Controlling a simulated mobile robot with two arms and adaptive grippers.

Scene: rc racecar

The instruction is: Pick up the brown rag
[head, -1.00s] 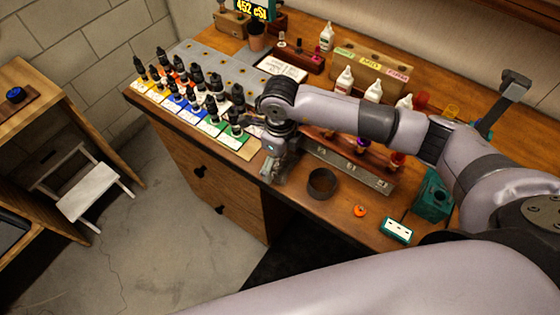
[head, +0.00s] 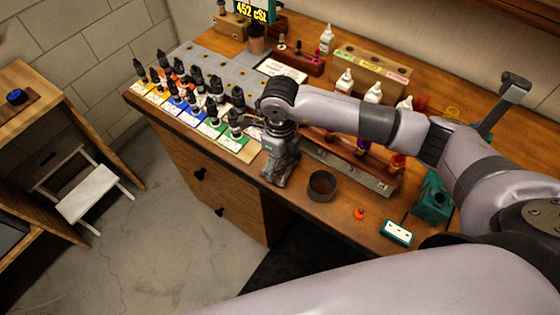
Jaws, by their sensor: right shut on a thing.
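My right gripper (head: 274,181) points down at the front edge of the wooden workbench (head: 335,212), between the bottle rows and a dark round cup. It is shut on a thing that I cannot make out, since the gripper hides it. I cannot pick out the brown rag clearly anywhere in the head view. My left gripper is not in view.
Several dark-capped bottles (head: 217,87) stand on coloured cards left of the gripper. The dark cup (head: 322,185), an orange ring (head: 360,213) and a teal-edged box (head: 397,232) are to its right. A long metal-faced rack (head: 345,172) lies behind the cup. White bottles (head: 373,93) stand farther back.

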